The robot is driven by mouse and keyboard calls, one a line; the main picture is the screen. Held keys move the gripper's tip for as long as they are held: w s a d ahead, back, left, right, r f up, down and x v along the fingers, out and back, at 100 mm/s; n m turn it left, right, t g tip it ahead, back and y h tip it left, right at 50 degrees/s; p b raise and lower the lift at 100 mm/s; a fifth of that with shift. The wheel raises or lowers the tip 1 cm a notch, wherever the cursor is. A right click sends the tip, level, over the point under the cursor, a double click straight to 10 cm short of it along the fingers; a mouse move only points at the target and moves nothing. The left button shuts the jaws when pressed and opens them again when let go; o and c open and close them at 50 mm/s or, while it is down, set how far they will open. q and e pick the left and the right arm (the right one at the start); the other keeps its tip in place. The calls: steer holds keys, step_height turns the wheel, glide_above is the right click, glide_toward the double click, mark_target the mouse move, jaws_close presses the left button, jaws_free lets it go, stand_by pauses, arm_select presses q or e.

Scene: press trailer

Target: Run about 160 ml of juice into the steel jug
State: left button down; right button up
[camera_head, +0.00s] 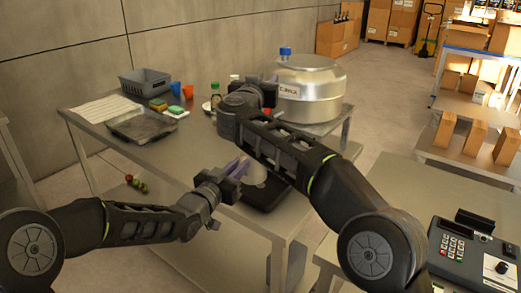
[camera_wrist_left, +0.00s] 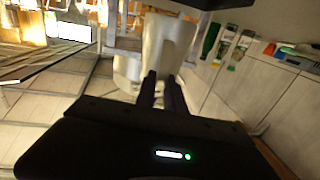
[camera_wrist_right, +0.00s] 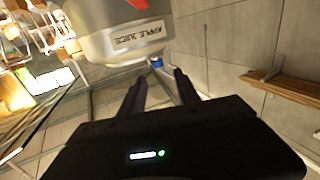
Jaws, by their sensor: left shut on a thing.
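The big steel juice tank (camera_head: 318,85) stands at the far right end of the grey table. Its label reads apple juice in the right wrist view (camera_wrist_right: 140,35), where a red part (camera_wrist_right: 128,4) shows at the top edge. My left gripper (camera_head: 237,170) is shut on the pale steel jug (camera_head: 256,173), which also shows beyond the fingers in the left wrist view (camera_wrist_left: 170,40). The jug is near a black flat plate (camera_head: 265,196); whether it touches it I cannot tell. My right gripper (camera_wrist_right: 157,88) is open and empty beside the tank; its arm hides the tank's front and any tap.
A keypad device (camera_head: 455,243) is on the right bench. Shelves with cartons stand behind.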

arm_select(q)
steer(key=shift+v, duration=1.2)
arm_select(e)
steer(key=s+a+f+m, duration=0.1)
steer(key=s+f+m, duration=0.4)
steer(key=m, duration=1.3)
steer(key=s+a+f+m, duration=0.2)
steer(key=s+f+m, duration=0.3)
steer(key=m, duration=1.3)
steer(key=shift+s, duration=0.8)
